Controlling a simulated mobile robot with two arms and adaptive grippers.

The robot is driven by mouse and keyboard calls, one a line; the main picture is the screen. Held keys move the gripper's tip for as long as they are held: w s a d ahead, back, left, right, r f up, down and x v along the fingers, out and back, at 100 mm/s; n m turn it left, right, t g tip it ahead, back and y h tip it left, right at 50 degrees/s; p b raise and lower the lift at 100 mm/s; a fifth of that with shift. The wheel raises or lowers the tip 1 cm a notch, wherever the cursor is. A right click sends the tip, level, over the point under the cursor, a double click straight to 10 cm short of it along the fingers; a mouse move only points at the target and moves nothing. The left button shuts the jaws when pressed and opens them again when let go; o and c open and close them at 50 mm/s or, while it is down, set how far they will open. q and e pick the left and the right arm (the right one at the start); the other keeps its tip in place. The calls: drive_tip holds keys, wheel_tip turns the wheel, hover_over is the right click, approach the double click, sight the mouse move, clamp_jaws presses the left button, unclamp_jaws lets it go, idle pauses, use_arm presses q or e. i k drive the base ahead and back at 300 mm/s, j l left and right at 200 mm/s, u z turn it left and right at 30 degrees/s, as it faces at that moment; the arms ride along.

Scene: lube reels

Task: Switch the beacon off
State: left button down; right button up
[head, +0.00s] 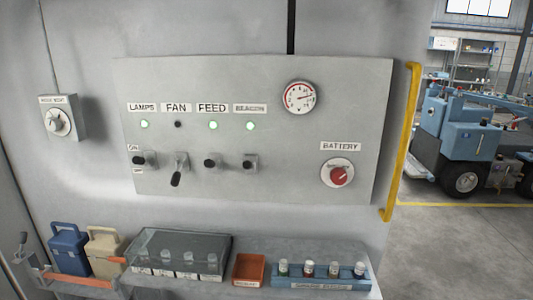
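The BEACON switch (250,163) is at the right end of a row of toggle levers on a grey wall panel (260,80). Its dark knob stands out towards me, like those of the LAMPS switch (145,160) and FEED switch (213,162). The FAN switch lever (177,172) points down. The BEACON indicator (250,126) is lit green, as are the LAMPS and FEED indicators; the FAN indicator (178,124) is dark. ON is marked above the row's left end, with a smaller label below. Neither of my grippers is in view.
A red BATTERY knob (341,176) and a gauge (299,97) are on the panel's right. A yellow handrail (401,145) stands beside it. Below, a shelf holds a clear-covered box (180,252), an orange tray (249,269) and a blue bottle rack (320,281).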

sight(248, 164)
drive_tip(key=i+l+u, duration=0.15)
drive_tip(key=l, duration=0.4)
drive_tip(key=i+l+u, duration=0.15)
drive_tip(key=l, duration=0.4)
drive_tip(key=i+l+u, duration=0.2)
drive_tip(key=l, duration=0.35)
drive_tip(key=i+l+u, duration=0.15)
drive_tip(key=l, duration=0.45)
drive_tip(key=i+l+u, duration=0.15)
drive_tip(key=l, duration=0.45)
drive_tip(key=k, duration=0.05)
